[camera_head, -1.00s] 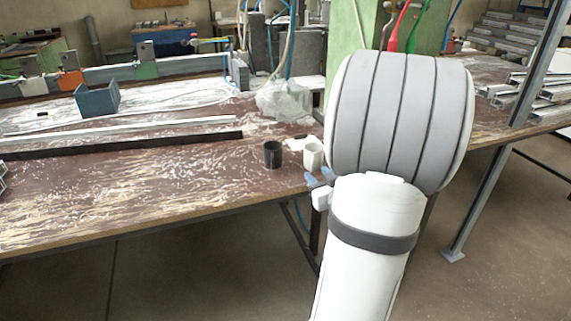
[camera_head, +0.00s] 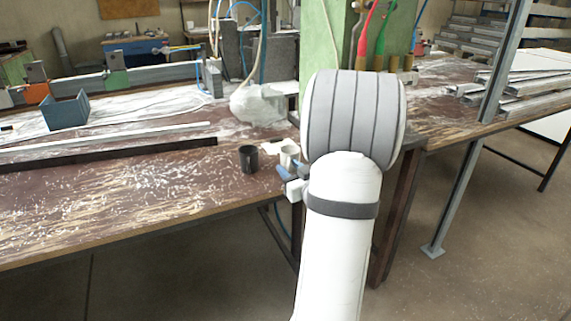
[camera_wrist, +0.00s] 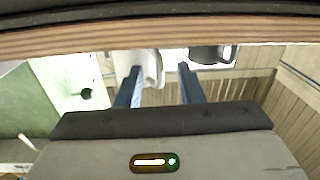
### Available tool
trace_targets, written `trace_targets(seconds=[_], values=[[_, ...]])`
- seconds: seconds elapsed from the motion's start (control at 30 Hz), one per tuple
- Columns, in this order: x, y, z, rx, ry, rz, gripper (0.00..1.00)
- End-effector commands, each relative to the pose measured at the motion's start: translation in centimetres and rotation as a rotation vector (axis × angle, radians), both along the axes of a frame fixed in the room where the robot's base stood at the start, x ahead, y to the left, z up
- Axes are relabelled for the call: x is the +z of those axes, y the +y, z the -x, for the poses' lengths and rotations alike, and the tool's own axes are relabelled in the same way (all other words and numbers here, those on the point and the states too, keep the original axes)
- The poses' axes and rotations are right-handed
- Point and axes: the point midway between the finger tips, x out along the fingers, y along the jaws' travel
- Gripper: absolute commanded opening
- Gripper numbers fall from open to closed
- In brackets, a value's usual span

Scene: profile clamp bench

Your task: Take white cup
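The white cup (camera_head: 290,153) stands near the front edge of the brown workbench, just right of the black cup (camera_head: 248,158). My gripper (camera_head: 291,172) is at the bench edge, close in front of the white cup, and the arm hides part of that area. In the wrist view, my gripper (camera_wrist: 160,67) has its two fingers apart with a gap between them. The white cup (camera_wrist: 147,62) is beyond the fingertips, overlapped by the left finger. The black cup (camera_wrist: 207,54) is beyond the right finger. I cannot tell whether a finger touches the white cup.
The bench (camera_head: 130,190) is mostly clear at the front left. A dark profile (camera_head: 110,154) and a light profile (camera_head: 120,135) lie across it. A clear plastic bag (camera_head: 258,104) lies behind the cups. A green column (camera_head: 326,40) stands behind my arm.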

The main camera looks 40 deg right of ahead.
Motion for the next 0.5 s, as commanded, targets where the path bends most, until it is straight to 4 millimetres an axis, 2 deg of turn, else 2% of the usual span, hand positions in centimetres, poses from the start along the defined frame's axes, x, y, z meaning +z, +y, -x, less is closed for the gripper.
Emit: trace_targets(seconds=[0.13, 0.5], values=[[0.01, -0.02, 0.03, -0.001, 0.000, 0.000, 0.34], [0.02, -0.05, 0.08, -0.001, 0.000, 0.000, 0.04]])
